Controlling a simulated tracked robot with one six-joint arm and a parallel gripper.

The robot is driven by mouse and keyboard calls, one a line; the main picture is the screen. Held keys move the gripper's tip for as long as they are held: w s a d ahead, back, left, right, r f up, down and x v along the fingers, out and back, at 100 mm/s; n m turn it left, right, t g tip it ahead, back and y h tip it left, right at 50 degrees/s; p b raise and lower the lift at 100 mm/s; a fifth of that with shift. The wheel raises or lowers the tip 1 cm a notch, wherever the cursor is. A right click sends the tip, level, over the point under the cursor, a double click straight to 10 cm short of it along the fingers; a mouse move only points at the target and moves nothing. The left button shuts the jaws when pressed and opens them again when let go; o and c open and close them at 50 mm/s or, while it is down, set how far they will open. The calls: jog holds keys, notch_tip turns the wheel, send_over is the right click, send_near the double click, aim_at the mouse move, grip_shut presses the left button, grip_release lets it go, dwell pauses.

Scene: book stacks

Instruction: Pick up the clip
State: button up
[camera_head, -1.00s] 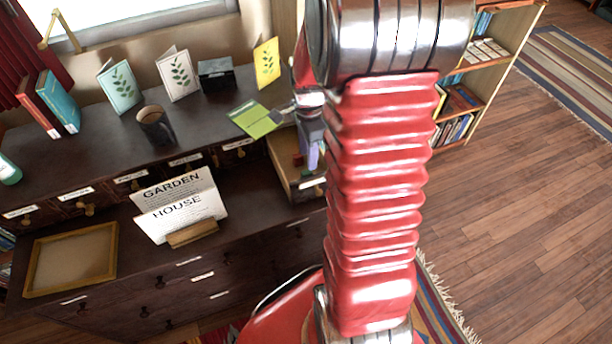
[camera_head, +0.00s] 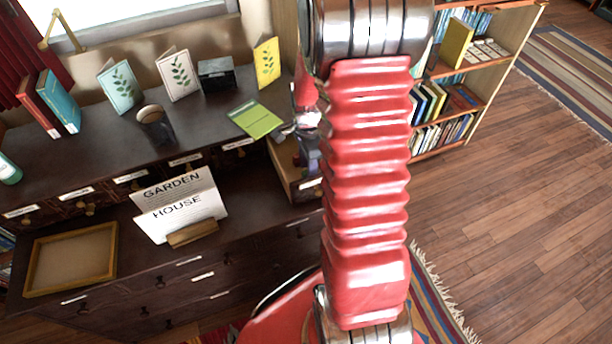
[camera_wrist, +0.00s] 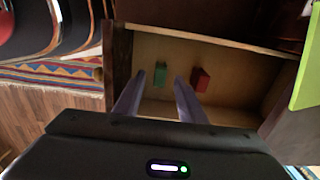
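My gripper (camera_wrist: 158,88) is open over the pulled-out drawer (camera_wrist: 215,47) in the wrist view, its two fingers pointing into it. A small green block-like piece (camera_wrist: 160,74) lies on the drawer floor, in line with the gap between the fingertips. A small red block-like piece (camera_wrist: 200,79) lies just right of the right finger. I cannot tell for sure which of these is the clip. In the head view my gripper (camera_head: 309,155) is partly hidden by my red arm, above the drawer (camera_head: 283,172) at the cabinet's right end.
A green card (camera_head: 256,118) lies on the cabinet top beside the drawer; a green edge (camera_wrist: 306,80) shows at the wrist view's right. A mug (camera_head: 156,127), standing cards and a sign (camera_head: 181,206) are further left. A bookshelf (camera_head: 470,75) stands at right.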

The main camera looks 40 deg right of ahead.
jog(key=shift+f, duration=1.2)
jog(key=shift+c, duration=0.3)
grip_shut()
